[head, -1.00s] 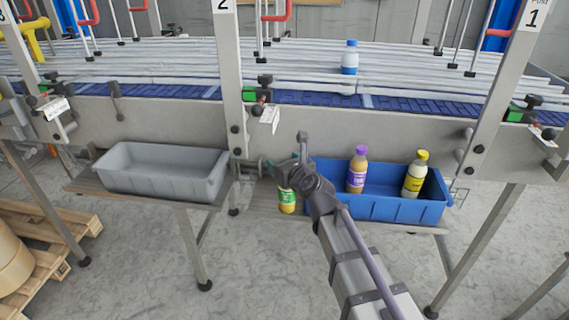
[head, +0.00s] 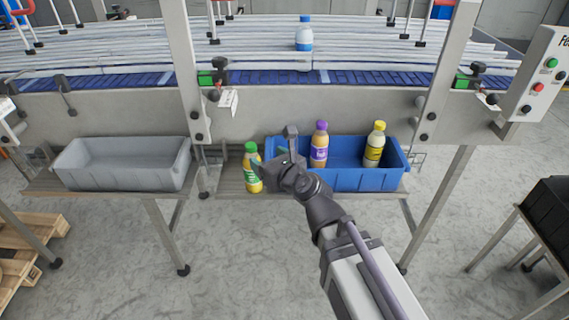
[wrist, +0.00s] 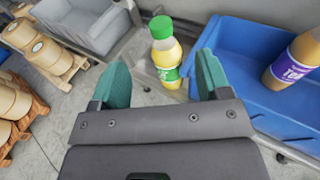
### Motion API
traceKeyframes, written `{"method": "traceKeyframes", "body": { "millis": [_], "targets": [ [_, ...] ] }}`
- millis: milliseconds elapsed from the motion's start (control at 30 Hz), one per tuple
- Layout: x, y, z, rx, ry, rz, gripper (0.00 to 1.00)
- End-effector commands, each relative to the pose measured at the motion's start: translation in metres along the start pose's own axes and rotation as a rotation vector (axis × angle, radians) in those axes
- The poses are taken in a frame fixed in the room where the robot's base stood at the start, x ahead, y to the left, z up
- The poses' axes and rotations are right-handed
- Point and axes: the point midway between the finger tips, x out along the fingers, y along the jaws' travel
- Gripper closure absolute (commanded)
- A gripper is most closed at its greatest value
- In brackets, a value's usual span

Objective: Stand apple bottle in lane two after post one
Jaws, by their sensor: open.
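A bottle with a green cap and green label (head: 252,168) and yellow juice stands upright on the shelf, just left of the blue crate. It looks like the apple bottle, but I cannot read its label. In the wrist view this bottle (wrist: 165,52) is ahead of my gripper (wrist: 160,75), between the lines of the two teal fingers. My gripper (head: 267,168) is open and empty beside the bottle, in front of the crate's left end. Behind, the conveyor lanes (head: 120,50) run above the blue belt, with dividers and upright posts.
The blue crate (head: 345,181) holds a purple-capped bottle (head: 319,145) and a yellow-capped bottle (head: 375,145). An empty grey crate (head: 120,180) sits left. A blue-capped bottle (head: 304,34) stands on the conveyor. A control box (head: 540,80) is at right.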

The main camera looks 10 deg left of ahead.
Motion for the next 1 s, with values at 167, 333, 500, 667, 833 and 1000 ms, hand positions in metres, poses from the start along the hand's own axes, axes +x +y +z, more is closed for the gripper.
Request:
{"method": "traceKeyframes", "body": {
  "millis": [167,333,500,667,833,1000],
  "targets": [
    [-0.004,-0.007,-0.01,-0.15,0.05,0.019,0.3],
    [-0.043,-0.053,-0.074,-0.954,0.351,0.247,0.3],
    [-0.143,-0.12,-0.155,-1.72,0.65,0.903,0.3],
    [-0.22,-0.15,-0.185,-1.918,0.647,1.46,0.3],
    [-0.237,-0.154,-0.189,-1.936,0.614,1.595,0.25],
    [-0.236,-0.154,-0.189,-1.938,0.614,1.59,0.12]
  ]
}}
